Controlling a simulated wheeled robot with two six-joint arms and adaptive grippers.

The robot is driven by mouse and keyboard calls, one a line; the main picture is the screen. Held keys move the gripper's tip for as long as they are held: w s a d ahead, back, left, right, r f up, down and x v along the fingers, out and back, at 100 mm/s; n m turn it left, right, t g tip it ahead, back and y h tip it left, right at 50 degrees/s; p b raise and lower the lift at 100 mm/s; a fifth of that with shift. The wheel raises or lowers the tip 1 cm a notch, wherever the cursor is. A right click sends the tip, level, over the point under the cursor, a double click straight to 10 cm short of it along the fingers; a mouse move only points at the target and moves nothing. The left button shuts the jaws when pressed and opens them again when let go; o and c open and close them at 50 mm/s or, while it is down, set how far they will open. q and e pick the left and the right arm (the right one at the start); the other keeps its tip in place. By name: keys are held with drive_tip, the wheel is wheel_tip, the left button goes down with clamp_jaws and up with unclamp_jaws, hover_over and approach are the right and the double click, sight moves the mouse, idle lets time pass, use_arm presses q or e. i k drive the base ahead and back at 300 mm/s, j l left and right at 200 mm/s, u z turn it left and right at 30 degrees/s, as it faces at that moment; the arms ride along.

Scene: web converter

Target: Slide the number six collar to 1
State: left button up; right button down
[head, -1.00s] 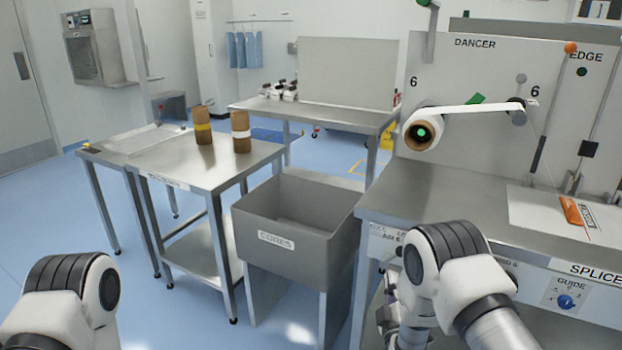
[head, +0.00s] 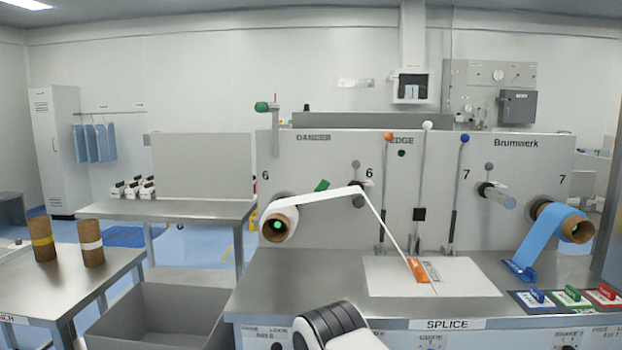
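A white roll on a brown core with a green centre (head: 281,222) sits on the machine's left spindle, under the left number 6 label (head: 265,176). A white web (head: 320,199) runs from it past a small roller (head: 358,195) by the other number 6, then down to the splice plate. I cannot make out a collar or a scale marked 1 clearly. Part of my own arm shows at the bottom centre. Neither gripper is in view.
An orange tool (head: 418,270) lies on the white splice plate (head: 460,278). A blue roll (head: 560,225) hangs at number 7. A grey bin (head: 160,305) stands left of the steel machine table (head: 300,275). Two brown cores stand on the left table (head: 70,285).

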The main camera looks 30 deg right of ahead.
sight(356, 165)
drive_tip(key=l+u, duration=0.15)
drive_tip(key=l, duration=0.65)
drive_tip(key=k+l+u, duration=0.15)
drive_tip(key=l, duration=0.65)
drive_tip(key=i, duration=0.05)
